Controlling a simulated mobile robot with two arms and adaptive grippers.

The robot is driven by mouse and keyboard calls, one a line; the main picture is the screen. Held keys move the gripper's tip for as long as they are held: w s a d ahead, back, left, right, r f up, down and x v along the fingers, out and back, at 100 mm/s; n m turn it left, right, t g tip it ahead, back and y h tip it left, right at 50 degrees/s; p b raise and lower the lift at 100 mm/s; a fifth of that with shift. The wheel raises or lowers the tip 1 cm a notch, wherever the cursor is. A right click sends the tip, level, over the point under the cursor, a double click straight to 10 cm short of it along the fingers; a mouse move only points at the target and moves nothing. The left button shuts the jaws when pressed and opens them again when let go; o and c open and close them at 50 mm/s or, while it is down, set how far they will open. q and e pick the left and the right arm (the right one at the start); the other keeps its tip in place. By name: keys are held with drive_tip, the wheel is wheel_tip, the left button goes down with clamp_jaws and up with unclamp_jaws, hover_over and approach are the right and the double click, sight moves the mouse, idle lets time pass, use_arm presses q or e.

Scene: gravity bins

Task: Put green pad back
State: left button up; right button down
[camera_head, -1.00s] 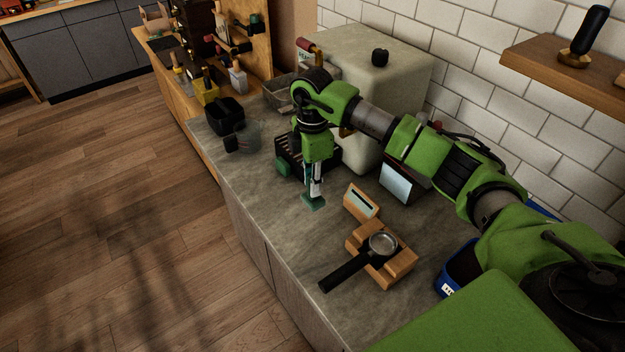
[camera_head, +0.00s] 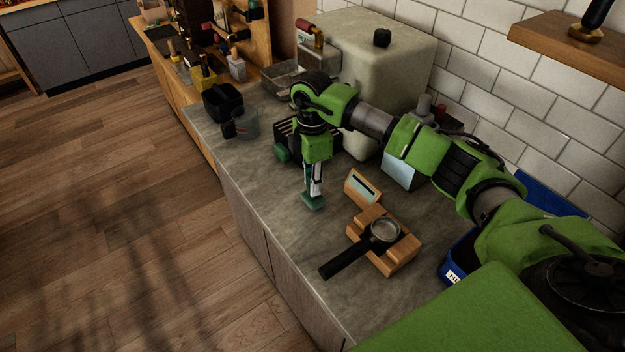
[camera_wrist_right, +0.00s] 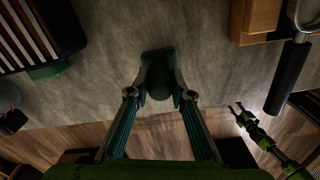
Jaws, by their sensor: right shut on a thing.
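The green pad (camera_head: 312,203) is a small dark green piece between the fingertips of my right gripper (camera_head: 314,190). In the right wrist view the pad (camera_wrist_right: 158,68) shows between the two fingers of the right gripper (camera_wrist_right: 160,92), which are shut on it. It is over the grey counter, left of the wooden stand; I cannot tell if its underside touches the counter. My left gripper (camera_wrist_right: 238,112) shows small at the right of the wrist view, beyond the counter edge, with its fingers apart and empty.
A dark slotted rack (camera_wrist_right: 28,32) with a green rounded part (camera_wrist_right: 48,70) stands behind the pad. The counter (camera_head: 270,215) is clear around the pad.

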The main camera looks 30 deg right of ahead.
drive_tip(key=shift+f+b, duration=0.3)
drive_tip(key=shift+f, duration=0.15)
drive_tip(key=c, duration=1.7)
unclamp_jaws()
wheel_tip(320, 180, up, 12)
drive_tip(key=shift+f, duration=0.1)
